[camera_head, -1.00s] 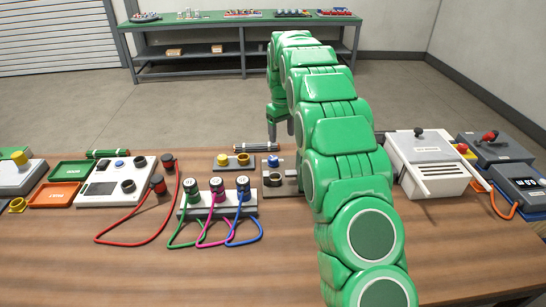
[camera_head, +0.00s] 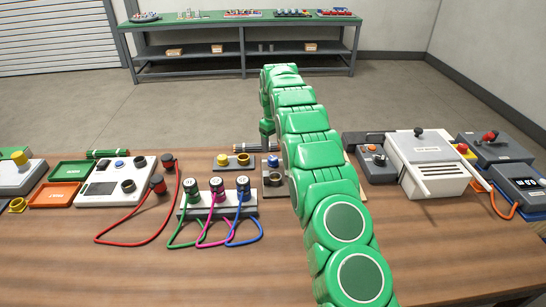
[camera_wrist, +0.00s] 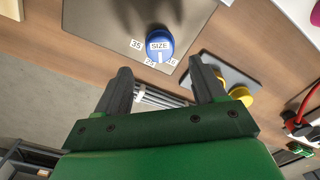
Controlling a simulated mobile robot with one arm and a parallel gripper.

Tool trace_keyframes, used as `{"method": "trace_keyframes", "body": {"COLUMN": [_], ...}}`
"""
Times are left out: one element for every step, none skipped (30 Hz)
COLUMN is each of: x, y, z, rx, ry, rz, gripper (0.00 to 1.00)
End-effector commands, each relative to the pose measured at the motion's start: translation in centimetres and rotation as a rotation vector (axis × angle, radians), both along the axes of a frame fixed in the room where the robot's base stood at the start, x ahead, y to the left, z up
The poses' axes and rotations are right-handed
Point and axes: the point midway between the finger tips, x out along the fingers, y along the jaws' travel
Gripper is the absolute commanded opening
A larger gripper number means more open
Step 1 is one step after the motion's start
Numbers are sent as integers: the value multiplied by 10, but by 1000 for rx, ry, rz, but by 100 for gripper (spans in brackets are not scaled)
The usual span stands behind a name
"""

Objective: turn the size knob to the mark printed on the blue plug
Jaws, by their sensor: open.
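The blue size knob (camera_wrist: 160,44) sits on a grey plate (camera_wrist: 125,30) in the wrist view, with "SIZE" on its cap and a white line on its lower side. In the head view the knob (camera_head: 273,161) shows small beside my arm. The blue plug (camera_head: 243,184) stands at the right end of a white rack; its printed mark is too small to read.
Green and magenta plugs (camera_head: 217,186) stand beside the blue one, with cords looping on the table. A small panel with yellow parts (camera_head: 235,161) lies left of the knob. A white slotted box (camera_head: 430,165) and grey devices stand right of my arm.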

Motion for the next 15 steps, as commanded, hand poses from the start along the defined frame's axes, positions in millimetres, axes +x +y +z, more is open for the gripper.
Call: {"method": "trace_keyframes", "body": {"x": [0,-1,-1,-1,-1,-1,-2,-1,-1,-1,0,0,0,0,0], "y": [0,0,0,0,0,0,0,0,0,0,0,0,0,0,0], "z": [-5,-9,-14,-18,-22,-27,-31,-36,-41,-45,-49,-54,-57,-60,-63], "rx": [0,0,0,0,-1,0,0,-1,-1,0,0,0,0,0,-1], "ry": [1,2,2,4,4,5,5,4,3,1,0,0,0,0,1], "rz": [0,0,0,0,0,0,-1,-1,-1,-1,-1,-1,-1,0,-1], "gripper": [69,69,69,69,69,69,69,69,69,69,69,69,69,69,69]}}
